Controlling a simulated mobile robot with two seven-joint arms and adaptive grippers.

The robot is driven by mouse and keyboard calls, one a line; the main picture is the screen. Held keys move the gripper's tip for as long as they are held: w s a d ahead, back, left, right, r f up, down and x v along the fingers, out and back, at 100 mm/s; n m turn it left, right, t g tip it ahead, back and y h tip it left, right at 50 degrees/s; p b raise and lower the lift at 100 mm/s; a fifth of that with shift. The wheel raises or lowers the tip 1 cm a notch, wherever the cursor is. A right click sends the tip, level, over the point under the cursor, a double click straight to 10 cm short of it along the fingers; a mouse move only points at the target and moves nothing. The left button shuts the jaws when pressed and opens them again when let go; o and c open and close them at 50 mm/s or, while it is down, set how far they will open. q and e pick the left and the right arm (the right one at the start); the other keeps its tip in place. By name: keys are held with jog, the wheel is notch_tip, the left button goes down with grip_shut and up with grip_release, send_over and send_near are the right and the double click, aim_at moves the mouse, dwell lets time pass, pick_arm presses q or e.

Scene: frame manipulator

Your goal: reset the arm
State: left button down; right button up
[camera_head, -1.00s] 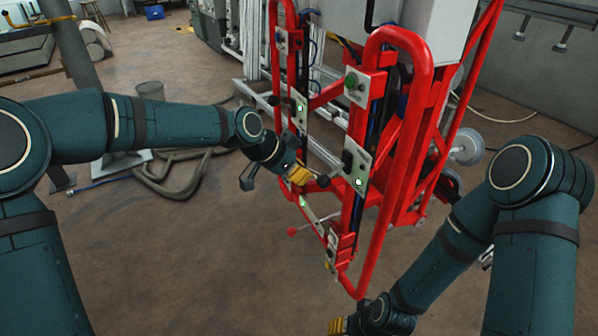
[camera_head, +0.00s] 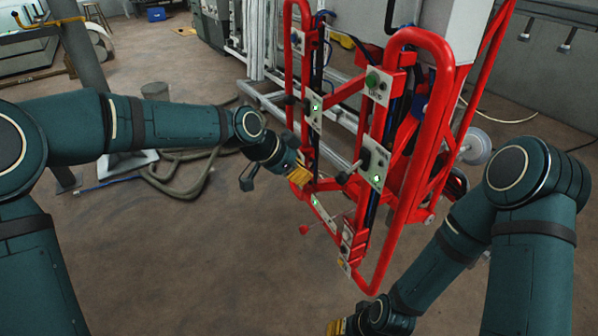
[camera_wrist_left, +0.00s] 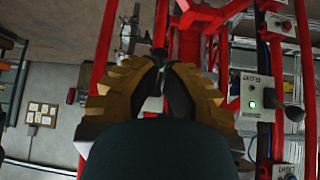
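My left gripper (camera_head: 300,174), with yellow fingers, is beside the red frame (camera_head: 409,60), left of its near upright. The left wrist view shows a panel (camera_wrist_left: 257,103) with a lit green lamp and a dark knob.
The frame carries more panels, including one with a green button (camera_head: 373,80) and one with a lit lamp (camera_head: 315,107). A red-knobbed lever (camera_head: 304,230) sticks out low on the left. A hose (camera_head: 165,180) lies on the floor behind my left arm. The floor in front is clear.

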pick_arm(q)
jog(key=s+a+f+n, duration=0.1)
jog(key=s+f+n, duration=0.25)
jog(key=f, duration=0.35)
jog(key=s+a+f+n+g, duration=0.1)
jog(key=s+f+n, duration=0.1)
jog(key=s+f, duration=0.35)
jog(key=s+a+f+n, duration=0.1)
jog(key=s+f+n, duration=0.1)
jog(key=f, duration=0.7)
jog(key=s+a+f+n+y, duration=0.1)
jog(key=s+a+f+n, duration=0.1)
jog(key=s, duration=0.4)
jog(key=s+a+f+n+g+y, duration=0.1)
jog(key=s+a+f+n+y, duration=0.1)
jog(key=s+f, duration=0.4)
jog(key=shift+s+a+f+n, duration=0.4)
jog(key=shift+a+f+n, duration=0.2)
jog(key=shift+n, duration=0.65)
jog(key=shift+f, duration=0.1)
